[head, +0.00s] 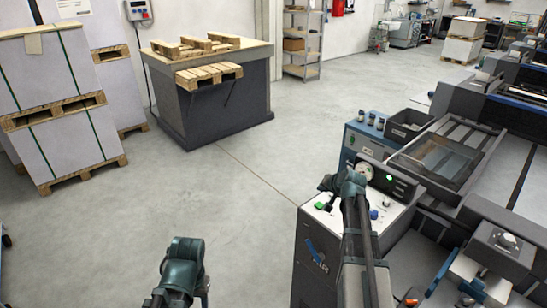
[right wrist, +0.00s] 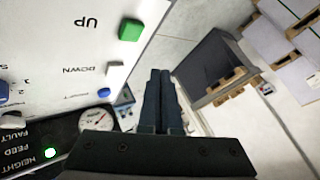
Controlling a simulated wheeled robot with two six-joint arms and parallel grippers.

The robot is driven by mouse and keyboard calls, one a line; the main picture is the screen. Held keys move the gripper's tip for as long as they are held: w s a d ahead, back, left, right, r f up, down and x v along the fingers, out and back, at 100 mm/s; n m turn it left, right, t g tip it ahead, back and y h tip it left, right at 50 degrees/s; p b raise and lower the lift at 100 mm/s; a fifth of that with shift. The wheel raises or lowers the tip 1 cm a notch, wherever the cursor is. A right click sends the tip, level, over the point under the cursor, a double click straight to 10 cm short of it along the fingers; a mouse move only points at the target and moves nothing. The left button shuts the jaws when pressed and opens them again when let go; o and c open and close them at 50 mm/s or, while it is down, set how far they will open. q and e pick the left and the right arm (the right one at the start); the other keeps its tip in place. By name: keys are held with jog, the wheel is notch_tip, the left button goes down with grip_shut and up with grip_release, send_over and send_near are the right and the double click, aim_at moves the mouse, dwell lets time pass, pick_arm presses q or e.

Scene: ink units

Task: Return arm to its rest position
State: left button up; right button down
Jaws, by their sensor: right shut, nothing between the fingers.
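My right arm reaches up from the lower right of the head view, over the control panel of the machine. My right gripper (head: 326,184) is at the panel's far left edge, mostly hidden by its own wrist. In the right wrist view its two dark fingers (right wrist: 160,75) lie together, shut and empty, beside the white panel face (right wrist: 60,45).
The panel cabinet (head: 312,262) and printing machine (head: 440,150) fill the right side. A dark table (head: 215,105) with wooden pallets stands at the back. Wrapped paper stacks (head: 68,140) stand at left. The grey floor (head: 235,200) between is clear.

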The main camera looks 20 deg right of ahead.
jog(key=s+a+f+n+g+y, duration=0.1)
jog(key=s+a+f+n, duration=0.15)
jog(key=a, duration=0.55)
jog(key=s+a+f+n+g, duration=0.1)
jog(key=s+a+n+g, duration=0.15)
jog(key=a, duration=0.45)
jog(key=s+a+f+n+g+y, duration=0.1)
jog(key=s+a, duration=0.2)
jog(key=a, duration=0.5)
jog(key=s+a+f+n+g+h, duration=0.1)
jog(key=s+a+n+g, duration=0.1)
jog(key=s+a, duration=0.5)
jog(key=s+a+f+n+g+h, duration=0.1)
jog(key=s+a+n, duration=0.4)
jog(key=s, duration=0.6)
jog(key=shift+s+a+g+h, duration=0.15)
jog(key=shift+a+g+h, duration=0.35)
jog(key=shift+a+g, duration=0.45)
